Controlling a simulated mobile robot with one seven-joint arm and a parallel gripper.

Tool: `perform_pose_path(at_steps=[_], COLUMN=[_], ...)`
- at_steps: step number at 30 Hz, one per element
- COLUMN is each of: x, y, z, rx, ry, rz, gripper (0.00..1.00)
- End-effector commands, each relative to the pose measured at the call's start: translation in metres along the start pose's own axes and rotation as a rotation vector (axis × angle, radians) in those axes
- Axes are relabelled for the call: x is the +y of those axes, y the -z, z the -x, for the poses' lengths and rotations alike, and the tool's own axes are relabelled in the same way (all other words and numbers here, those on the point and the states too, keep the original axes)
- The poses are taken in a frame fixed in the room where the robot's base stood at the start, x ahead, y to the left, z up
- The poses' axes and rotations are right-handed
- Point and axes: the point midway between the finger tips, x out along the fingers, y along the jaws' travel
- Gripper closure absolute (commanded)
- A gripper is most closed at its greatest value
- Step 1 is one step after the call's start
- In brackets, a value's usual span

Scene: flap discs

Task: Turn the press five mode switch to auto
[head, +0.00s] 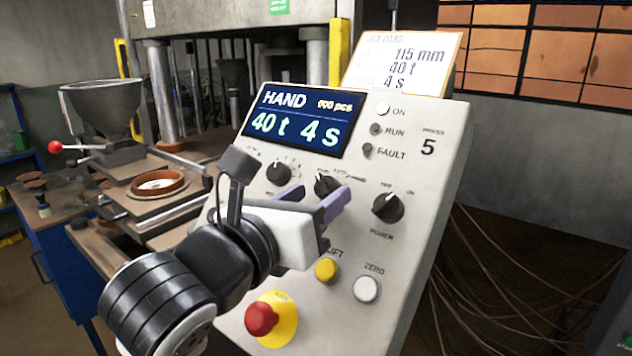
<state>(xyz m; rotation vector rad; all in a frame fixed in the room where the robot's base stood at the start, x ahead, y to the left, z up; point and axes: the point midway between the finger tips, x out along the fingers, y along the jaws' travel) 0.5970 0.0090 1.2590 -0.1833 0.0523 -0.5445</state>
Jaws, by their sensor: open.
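The press control panel (440,140) is a tilted off-white box marked 5. Its blue display (297,118) reads HAND, 000 pcs, 40 t and 4 s. The mode switch (326,184) is a black rotary knob in the middle of the knob row, with small lettering above it. My gripper (318,202) is open in front of the panel, its purple fingers at the mode switch, one to each side and slightly below. The fingers hide the knob's lower part, and I cannot tell whether they touch it.
A black knob (278,174) sits left of the mode switch, and the power knob (387,206) sits right. Below are a yellow button (327,269), a white zero button (367,288) and a red emergency stop (262,318). A job card (404,65) stands on top.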

Motion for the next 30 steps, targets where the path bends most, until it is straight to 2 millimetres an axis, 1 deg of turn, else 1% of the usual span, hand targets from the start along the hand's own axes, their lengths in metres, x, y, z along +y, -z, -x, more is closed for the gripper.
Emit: perform_pose_path(at_steps=[1, 4, 12, 14, 22, 23, 30], x=[-0.0007, -0.0003, -0.0002, -0.0001, -0.0002, -0.0002, 0.0006], y=[-0.0019, -0.0005, 0.0005, 0.0005, 0.0004, 0.0003, 0.0012], z=[-0.0043, -0.0087, -0.0099, -0.0098, -0.0096, -0.0096, -0.0095], rx=[0.001, 0.0, 0.0, 0.0, 0.0, -0.001, 0.0], ry=[0.001, 0.0, -0.001, -0.001, 0.0, 0.0, 0.017], rz=[0.002, 0.001, -0.001, -0.001, -0.001, -0.001, -0.02], gripper=[0.49, 0.49, 0.49, 0.56, 0.91, 0.93, 0.93])
